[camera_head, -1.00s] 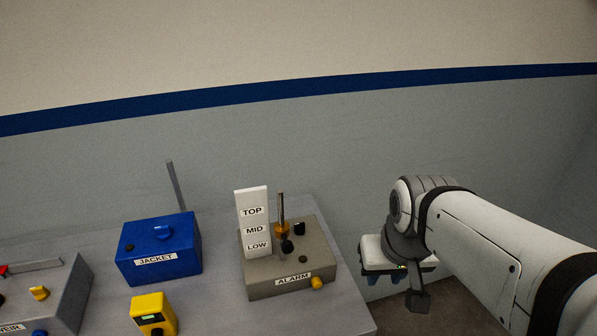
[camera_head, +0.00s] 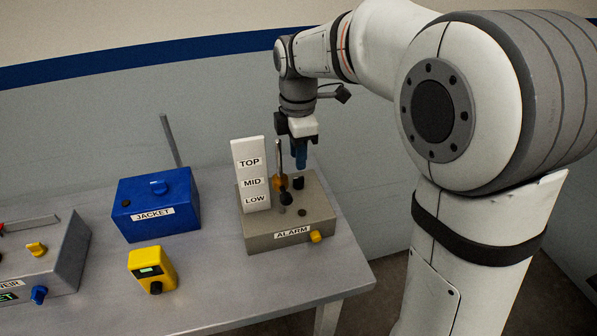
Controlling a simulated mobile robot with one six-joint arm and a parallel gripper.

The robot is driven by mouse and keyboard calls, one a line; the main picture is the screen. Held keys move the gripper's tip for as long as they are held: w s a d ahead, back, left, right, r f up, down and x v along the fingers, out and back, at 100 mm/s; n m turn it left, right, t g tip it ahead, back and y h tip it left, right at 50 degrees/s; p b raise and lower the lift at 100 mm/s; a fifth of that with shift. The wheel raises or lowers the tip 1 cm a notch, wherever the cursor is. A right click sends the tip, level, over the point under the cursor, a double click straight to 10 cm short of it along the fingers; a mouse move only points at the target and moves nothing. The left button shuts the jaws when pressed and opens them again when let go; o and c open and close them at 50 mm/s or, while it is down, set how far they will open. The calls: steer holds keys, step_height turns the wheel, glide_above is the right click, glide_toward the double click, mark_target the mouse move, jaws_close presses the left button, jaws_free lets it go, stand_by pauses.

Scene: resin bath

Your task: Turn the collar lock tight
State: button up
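The grey ALARM box (camera_head: 262,232) stands near the table's right end. A thin upright rod (camera_head: 279,158) rises from it and carries a brass-coloured collar (camera_head: 279,184). A small black knob (camera_head: 285,198) sits in front of the collar, and another black knob (camera_head: 298,183) is just to the right. I cannot tell for sure which is the collar lock. My gripper (camera_head: 300,158) points down with blue fingers, above and behind the right-hand black knob in the picture, right of the rod. Its fingers overlap in this view, so their opening is not clear. I see nothing held.
A white board (camera_head: 251,173) marked TOP, MID and LOW stands left of the rod. The blue JACKET box (camera_head: 158,218), a yellow device (camera_head: 153,269) and a grey box (camera_head: 45,262) stand further left. The table (camera_head: 240,282) is clear in front.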

mark_target(299, 174)
step_height(299, 174, down, 7)
steer(key=shift+r, duration=0.2)
steer(key=shift+d, duration=0.1)
jaws_close()
